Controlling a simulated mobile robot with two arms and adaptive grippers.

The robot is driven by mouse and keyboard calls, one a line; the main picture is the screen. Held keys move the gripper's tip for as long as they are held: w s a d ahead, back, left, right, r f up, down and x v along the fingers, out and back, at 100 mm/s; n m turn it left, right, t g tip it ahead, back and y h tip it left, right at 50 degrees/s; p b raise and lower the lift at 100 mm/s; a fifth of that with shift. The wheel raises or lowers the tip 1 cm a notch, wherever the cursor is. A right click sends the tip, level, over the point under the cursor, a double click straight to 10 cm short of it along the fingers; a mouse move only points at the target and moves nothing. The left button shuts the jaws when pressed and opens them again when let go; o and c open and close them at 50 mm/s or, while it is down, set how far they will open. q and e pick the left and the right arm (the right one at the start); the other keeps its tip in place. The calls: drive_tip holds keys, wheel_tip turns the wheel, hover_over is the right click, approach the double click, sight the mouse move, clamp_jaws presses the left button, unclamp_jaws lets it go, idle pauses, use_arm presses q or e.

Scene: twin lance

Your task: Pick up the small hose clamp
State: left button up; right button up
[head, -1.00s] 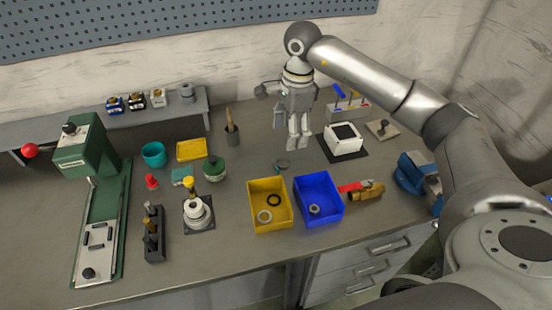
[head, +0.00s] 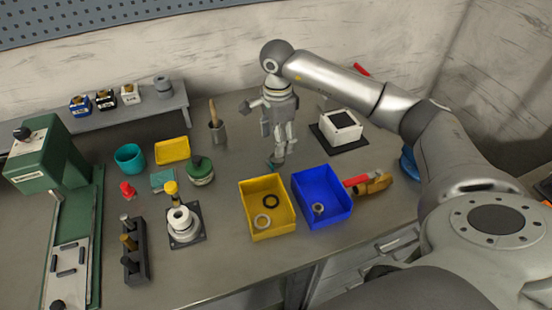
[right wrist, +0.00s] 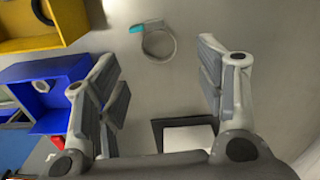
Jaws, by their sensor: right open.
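The small hose clamp is a thin metal ring (right wrist: 159,44) with a teal screw housing, lying flat on the grey bench in the right wrist view. In the head view the clamp (head: 273,163) shows only in part, at the fingertips of my right gripper (head: 282,158). My right gripper (right wrist: 160,72) is open and empty, pointing down above the bench. In the right wrist view the ring lies just beyond the fingertips, between their lines, and I see no contact. My left gripper is in neither view now.
A yellow bin (head: 266,233) and a blue bin (head: 322,221) stand in front of the clamp. A white box on a black mat (head: 338,139) is to its right. A green-lidded jar (head: 200,171) is to its left. Bench around the clamp is clear.

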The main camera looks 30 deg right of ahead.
sight(276, 160)
wheel_tip(276, 160, down, 6)
drive_tip(key=shift+s+r+p, duration=0.1)
drive_tip(key=shift+r+p, duration=0.05)
drive_tip(key=shift+p, duration=0.8)
drive_tip(key=shift+f, duration=0.25)
drive_tip(key=c, duration=0.9)
